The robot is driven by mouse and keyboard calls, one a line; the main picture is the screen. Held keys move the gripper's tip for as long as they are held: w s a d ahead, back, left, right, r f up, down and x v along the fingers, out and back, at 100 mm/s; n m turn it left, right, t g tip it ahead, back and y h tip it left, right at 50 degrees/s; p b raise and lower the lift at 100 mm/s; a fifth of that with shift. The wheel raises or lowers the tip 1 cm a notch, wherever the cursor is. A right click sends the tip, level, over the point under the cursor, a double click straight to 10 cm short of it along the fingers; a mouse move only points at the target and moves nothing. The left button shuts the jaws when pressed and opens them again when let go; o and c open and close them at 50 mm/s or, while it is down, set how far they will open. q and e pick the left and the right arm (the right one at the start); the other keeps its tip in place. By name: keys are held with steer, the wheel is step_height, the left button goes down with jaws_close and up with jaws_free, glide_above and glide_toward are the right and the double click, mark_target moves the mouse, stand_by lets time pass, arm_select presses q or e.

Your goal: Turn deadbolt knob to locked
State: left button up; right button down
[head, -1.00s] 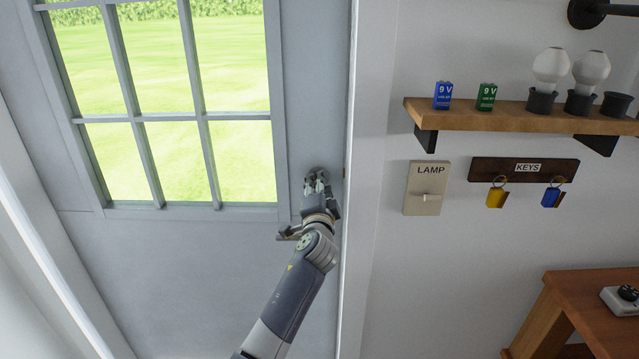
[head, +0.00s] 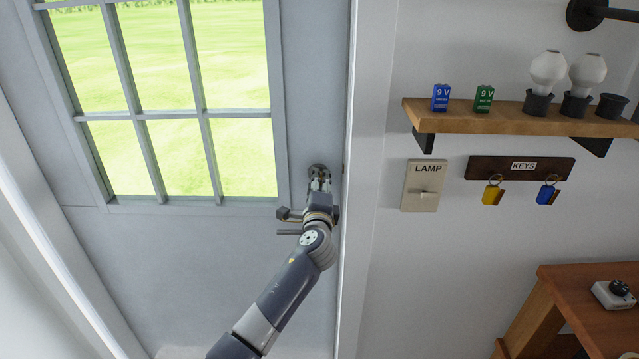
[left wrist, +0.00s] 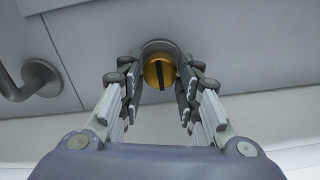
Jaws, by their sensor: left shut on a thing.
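The deadbolt knob (left wrist: 160,72) is a round brass piece with a dark bar across it, nearly upright in the left wrist view. It sits in a grey round housing on the grey door (head: 220,270). In the head view the deadbolt housing (head: 318,169) shows near the door's right edge, partly covered by the fingers. My left gripper (head: 320,181) is at the deadbolt. In the left wrist view its fingers (left wrist: 161,85) lie on both sides of the knob, shut on it. The exact finger contact is partly hidden. My right gripper is out of view.
A grey door handle (left wrist: 32,82) is left of the deadbolt in the wrist view. Right of the door are a lamp switch (head: 425,186), a key rack (head: 520,167), a shelf (head: 490,115) with batteries and bulbs, and a wooden table (head: 575,290).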

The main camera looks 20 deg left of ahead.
arm_select(q)
steer(key=shift+a+r, duration=0.3)
steer(key=shift+r, duration=0.05)
steer(key=o, duration=1.1)
steer(key=shift+w, duration=0.1)
steer(key=shift+c, duration=0.2)
steer(key=v, duration=1.2)
steer(key=shift+f, duration=0.25)
